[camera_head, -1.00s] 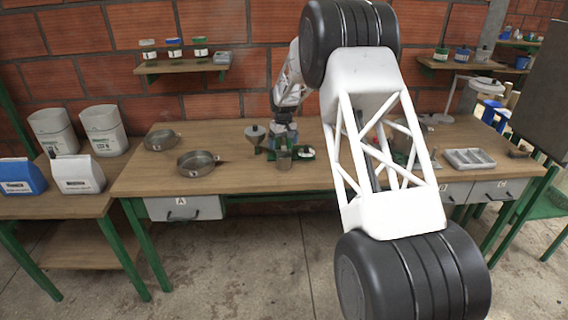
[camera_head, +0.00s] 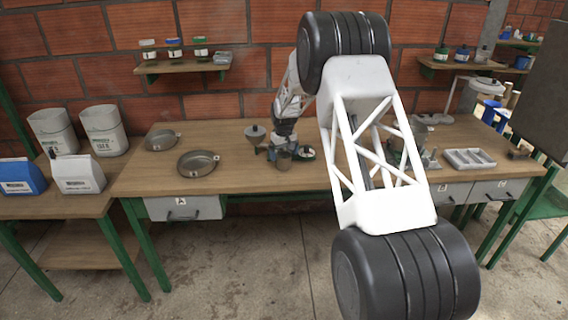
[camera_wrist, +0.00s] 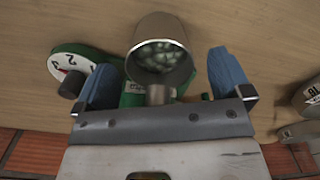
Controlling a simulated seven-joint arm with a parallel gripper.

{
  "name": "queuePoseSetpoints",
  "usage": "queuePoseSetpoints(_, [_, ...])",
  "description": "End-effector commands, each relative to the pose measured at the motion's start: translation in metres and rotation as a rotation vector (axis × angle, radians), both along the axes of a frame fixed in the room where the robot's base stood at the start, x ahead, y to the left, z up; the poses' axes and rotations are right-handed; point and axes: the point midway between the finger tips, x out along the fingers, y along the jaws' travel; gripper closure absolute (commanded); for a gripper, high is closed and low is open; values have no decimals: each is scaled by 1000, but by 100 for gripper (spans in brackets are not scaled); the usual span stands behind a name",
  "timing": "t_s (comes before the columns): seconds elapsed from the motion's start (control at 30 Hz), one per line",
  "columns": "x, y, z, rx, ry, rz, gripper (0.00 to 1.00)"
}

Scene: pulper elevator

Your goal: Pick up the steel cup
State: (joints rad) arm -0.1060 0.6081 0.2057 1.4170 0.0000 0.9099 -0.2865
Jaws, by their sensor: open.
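In the wrist view my gripper (camera_wrist: 162,68) is open, with one blue finger on each side of the cup. A gap shows between the cup and the right finger, and a smaller one at the left. Whether either finger touches it I cannot tell. In the head view my gripper (camera_head: 284,148) is low over the bench, its fingers small and partly hidden.
A green scale with a white dial (camera_wrist: 68,66) sits close beside the left finger. A metal container (camera_wrist: 312,95) is at the right edge. Two shallow steel pans (camera_head: 198,163) and a funnel (camera_head: 255,134) stand left of the cup. A divided tray (camera_head: 468,158) lies at right.

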Motion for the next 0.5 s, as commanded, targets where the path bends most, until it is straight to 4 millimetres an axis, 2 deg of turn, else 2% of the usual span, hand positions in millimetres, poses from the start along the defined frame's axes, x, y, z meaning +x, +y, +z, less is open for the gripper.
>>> queuePoseSetpoints(0.4, [0, 0, 0, 0, 1, 0, 3])
queuePoseSetpoints(0.5, [0, 0, 0, 0, 1, 0, 17])
